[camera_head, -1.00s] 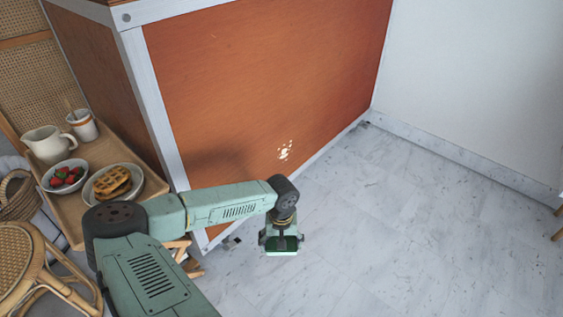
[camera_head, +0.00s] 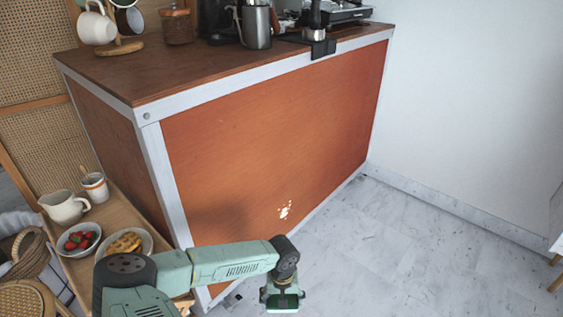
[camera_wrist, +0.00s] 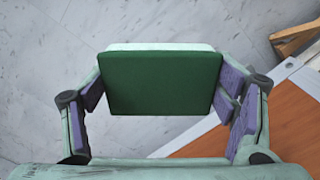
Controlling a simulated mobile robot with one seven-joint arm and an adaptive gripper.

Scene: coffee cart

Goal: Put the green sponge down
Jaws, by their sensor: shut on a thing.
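The green sponge (camera_wrist: 160,82) is a flat block with a dark green face and a paler edge. My gripper (camera_wrist: 160,92) is shut on it, with a purple-padded finger at each side. In the head view my gripper (camera_head: 282,297) is low in front of the orange cart panel, above the marble floor, and the sponge (camera_head: 282,309) shows as a green strip beneath it. A pale splattered spot (camera_head: 285,210) marks the orange panel above my gripper.
The cart's wooden top (camera_head: 110,75) holds mugs on a stand (camera_head: 120,47), a lidded jar (camera_head: 176,25), a metal pitcher (camera_head: 257,27) and coffee gear. A wooden tray (camera_head: 130,198) at left carries a jug, a cup and food bowls. The floor (camera_head: 400,250) at right is clear.

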